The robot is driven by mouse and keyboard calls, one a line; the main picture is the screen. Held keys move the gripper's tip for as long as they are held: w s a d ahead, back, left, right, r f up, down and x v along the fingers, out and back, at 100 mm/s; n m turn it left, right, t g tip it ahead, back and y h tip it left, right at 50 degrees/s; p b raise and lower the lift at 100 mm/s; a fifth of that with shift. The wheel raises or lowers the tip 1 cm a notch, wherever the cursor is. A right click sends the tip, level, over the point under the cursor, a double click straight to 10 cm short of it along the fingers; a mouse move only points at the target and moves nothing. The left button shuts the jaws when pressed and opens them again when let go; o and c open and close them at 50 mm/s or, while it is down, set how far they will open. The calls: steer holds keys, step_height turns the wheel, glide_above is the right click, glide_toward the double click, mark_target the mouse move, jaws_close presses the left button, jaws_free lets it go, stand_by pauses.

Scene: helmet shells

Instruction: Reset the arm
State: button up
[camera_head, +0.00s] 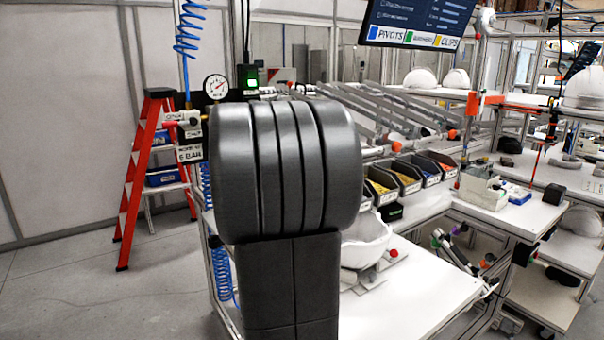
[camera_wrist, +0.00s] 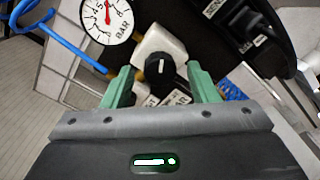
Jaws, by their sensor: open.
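My gripper (camera_wrist: 158,78) shows in the wrist view, with its two green fingers spread apart and nothing gripped. A black knob (camera_wrist: 160,67) on a white valve body (camera_wrist: 150,42) appears between the fingertips; I cannot tell how far beyond them it lies. In the head view, a large dark grey part of my own arm fills the middle and hides my gripper. The white valve body (camera_head: 184,119) shows there just left of the arm.
A pressure gauge (camera_wrist: 107,18) is above left of the knob, and a blue coiled hose (camera_head: 187,32) hangs near it. A red stepladder (camera_head: 140,175) stands left. A white helmet shell (camera_head: 368,240) sits on the white bench (camera_head: 400,300), behind my arm. Parts bins (camera_head: 410,182) line the bench's back.

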steer(key=shift+w+a, duration=0.3)
steer(key=shift+w, duration=0.1)
steer(key=shift+s+d, duration=0.1)
steer(key=b+v, duration=0.2)
steer(key=v, duration=1.2)
steer(key=w+a+n+b, duration=0.1)
steer(key=w+a+n, duration=0.3)
steer(key=w+n, duration=0.2)
steer(key=w+a+n+b, duration=0.1)
steer(key=w+a+n, duration=0.3)
steer(key=n, duration=0.7)
steer(key=shift+w+n, duration=0.3)
steer(key=shift+w, duration=0.55)
